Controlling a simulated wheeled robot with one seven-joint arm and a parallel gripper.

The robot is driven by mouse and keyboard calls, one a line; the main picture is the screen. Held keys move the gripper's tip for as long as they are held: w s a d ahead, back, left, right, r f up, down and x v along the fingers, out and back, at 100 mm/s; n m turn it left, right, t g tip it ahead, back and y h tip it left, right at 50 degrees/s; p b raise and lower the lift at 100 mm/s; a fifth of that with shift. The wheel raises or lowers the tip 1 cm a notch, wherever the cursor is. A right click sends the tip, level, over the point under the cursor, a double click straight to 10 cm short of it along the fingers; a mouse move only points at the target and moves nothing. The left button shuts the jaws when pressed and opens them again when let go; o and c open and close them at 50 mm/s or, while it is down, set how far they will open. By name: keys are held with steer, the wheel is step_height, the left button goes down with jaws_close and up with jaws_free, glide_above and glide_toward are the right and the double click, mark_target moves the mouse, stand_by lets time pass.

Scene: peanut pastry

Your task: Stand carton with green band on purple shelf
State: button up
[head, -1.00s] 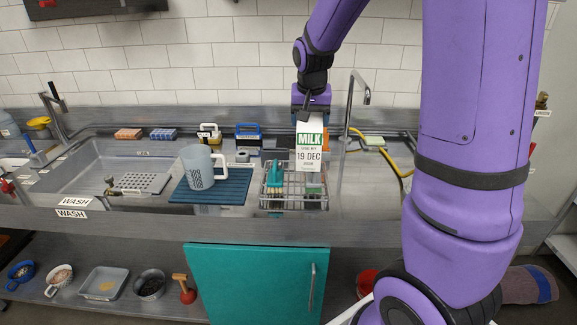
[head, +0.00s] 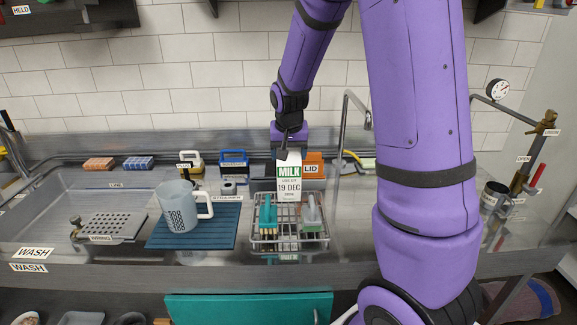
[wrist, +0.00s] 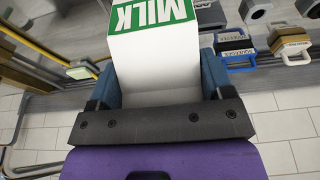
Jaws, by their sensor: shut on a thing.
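The milk carton (head: 289,181) is white with a green band reading MILK and a date of 19 DEC. My gripper (head: 290,140) is shut on its top end and holds it upright over the wire rack (head: 262,236) in the head view. I cannot tell whether the carton's base touches anything. In the wrist view the carton (wrist: 155,62) lies between the blue fingers of my gripper (wrist: 160,85). No purple shelf is recognisable in these frames.
The rack holds a teal brush (head: 268,213) and a grey-handled brush (head: 311,212). A measuring jug (head: 178,208) stands on the blue mat (head: 222,232) to the left.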

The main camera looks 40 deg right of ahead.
mark_target(289, 164)
steer(key=shift+f, duration=1.8)
steer(key=o, duration=1.2)
steer(key=shift+f, duration=0.2)
steer(key=o, duration=0.5)
steer(key=shift+r, duration=0.1)
